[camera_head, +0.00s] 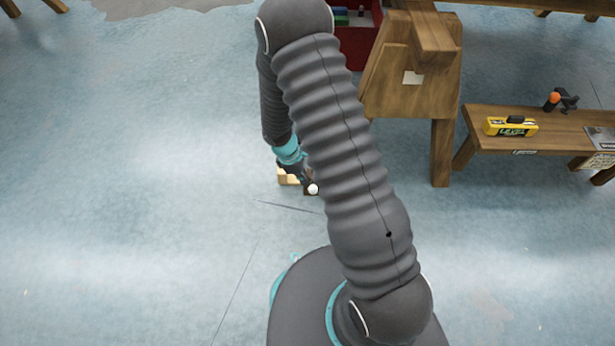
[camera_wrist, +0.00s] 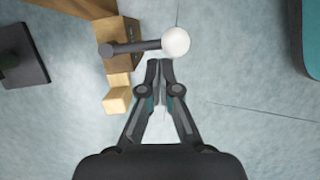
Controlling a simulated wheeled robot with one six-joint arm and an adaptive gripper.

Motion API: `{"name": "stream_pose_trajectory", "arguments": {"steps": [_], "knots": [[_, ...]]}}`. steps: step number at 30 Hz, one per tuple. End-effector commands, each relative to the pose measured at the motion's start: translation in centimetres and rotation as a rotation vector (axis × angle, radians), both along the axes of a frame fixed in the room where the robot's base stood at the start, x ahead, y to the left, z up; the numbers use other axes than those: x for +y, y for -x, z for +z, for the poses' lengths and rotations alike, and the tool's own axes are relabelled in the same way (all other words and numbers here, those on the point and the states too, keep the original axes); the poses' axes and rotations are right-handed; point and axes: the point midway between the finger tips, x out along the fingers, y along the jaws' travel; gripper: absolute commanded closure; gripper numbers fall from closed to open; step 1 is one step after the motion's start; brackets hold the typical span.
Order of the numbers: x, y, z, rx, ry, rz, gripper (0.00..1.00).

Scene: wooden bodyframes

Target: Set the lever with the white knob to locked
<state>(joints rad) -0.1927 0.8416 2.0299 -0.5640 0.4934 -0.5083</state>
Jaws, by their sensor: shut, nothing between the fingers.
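The lever's white knob (camera_wrist: 175,42) is at the end of a dark rod (camera_wrist: 138,46) in the wrist view. The rod runs left to a pivot on a wooden block (camera_wrist: 121,66). The knob also shows in the head view (camera_head: 313,189), low beside my arm. My gripper (camera_wrist: 160,65) is shut and empty. Its fingertips are just below the knob in the wrist view; I cannot tell whether they touch it. In the head view my arm hides most of the lever and block. No locked marking is readable.
A small pale wooden block (camera_wrist: 117,97) adjoins the lever's block. A dark flat plate (camera_wrist: 20,55) is at the left. A wooden bench (camera_head: 555,132) with a yellow level (camera_head: 510,127) stands at the right. A red box (camera_head: 357,42) is at the back. The floor at left is clear.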

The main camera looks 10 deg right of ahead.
Motion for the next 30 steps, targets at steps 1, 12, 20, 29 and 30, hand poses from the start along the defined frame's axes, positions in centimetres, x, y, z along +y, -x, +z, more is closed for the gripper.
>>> {"name": "stream_pose_trajectory", "arguments": {"steps": [1,12,20,29,30], "knots": [[0.8,-0.2,0.4,-0.002,0.0,0.002,1.0],[3.8,-1.1,6.6,-0.006,-0.001,-0.004,1.0],[4.7,-1.4,9.6,-0.004,-0.001,-0.004,1.0],[4.8,-1.4,10.2,-0.001,0.0,-0.005,1.0],[4.8,-1.4,10.2,-0.003,0.0,-0.008,1.0]]}}
